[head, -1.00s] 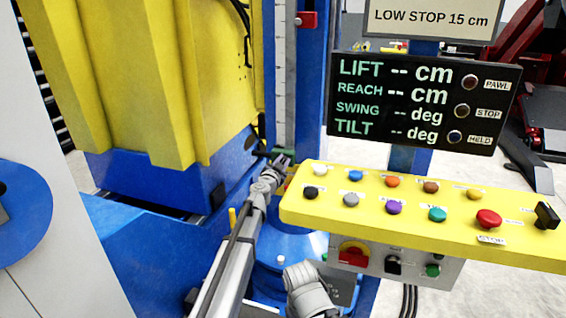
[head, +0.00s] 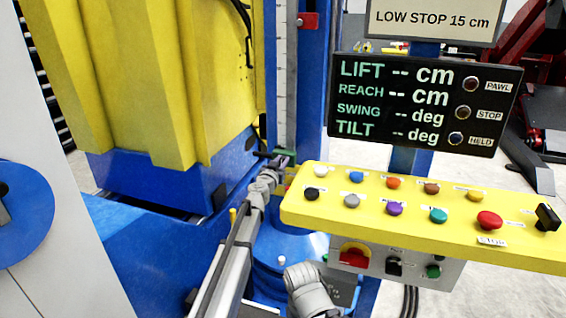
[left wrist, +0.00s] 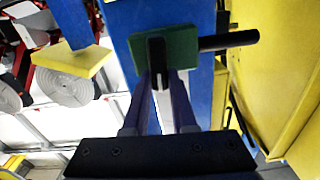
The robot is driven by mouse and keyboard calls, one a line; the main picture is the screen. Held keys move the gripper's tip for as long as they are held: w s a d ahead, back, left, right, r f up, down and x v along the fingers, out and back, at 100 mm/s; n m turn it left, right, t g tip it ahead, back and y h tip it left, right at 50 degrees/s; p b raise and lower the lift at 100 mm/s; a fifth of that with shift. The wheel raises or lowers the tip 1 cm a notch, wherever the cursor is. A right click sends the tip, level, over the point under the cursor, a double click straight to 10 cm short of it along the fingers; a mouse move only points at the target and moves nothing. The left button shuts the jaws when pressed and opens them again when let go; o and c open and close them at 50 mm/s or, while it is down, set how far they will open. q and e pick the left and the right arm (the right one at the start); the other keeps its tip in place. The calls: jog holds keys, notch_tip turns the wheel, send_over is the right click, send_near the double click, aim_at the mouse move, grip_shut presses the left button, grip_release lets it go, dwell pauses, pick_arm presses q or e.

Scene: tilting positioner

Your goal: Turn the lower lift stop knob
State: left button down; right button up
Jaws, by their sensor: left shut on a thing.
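The lower lift stop is a green block (head: 284,154) on the scale post in the head view. In the left wrist view the green block (left wrist: 181,47) fills the top centre. A black knob (left wrist: 157,52) stands on its face, and a black rod (left wrist: 230,40) sticks out to the right. My left gripper (head: 281,163) reaches up to the block from below. In the left wrist view its fingers (left wrist: 159,78) are closed on the black knob, whose gripped part is partly hidden.
A yellow button panel (head: 400,225) stands close to the right of my left gripper, with a dark display (head: 425,103) above it showing dashes. The sign (head: 432,18) reads LOW STOP 15 cm. A yellow and blue machine body (head: 150,90) stands close on the left.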

pick_arm(q)
jog(key=n, duration=0.4)
jog(key=shift+w+a+n, duration=0.15)
jog(key=shift+a+n, duration=0.15)
jog(key=shift+a, duration=0.1)
jog(key=shift+w+a+f+n+b, duration=0.1)
jog(key=shift+a+f+n+b, duration=0.2)
jog(key=shift+n, duration=2.05)
jog(key=shift+w+a+f+n+b, duration=0.15)
jog(key=shift+f+n+b, duration=0.2)
jog(key=shift+n, duration=1.95)
jog(key=shift+s+a+f+n+b, duration=0.1)
jog(key=shift+a+f+n+b, duration=0.2)
jog(key=shift+n, duration=2.05)
jog(key=shift+d+n, duration=0.1)
jog(key=shift+n, duration=0.2)
jog(key=c, duration=0.7)
grip_release()
jog(key=shift+f, duration=0.1)
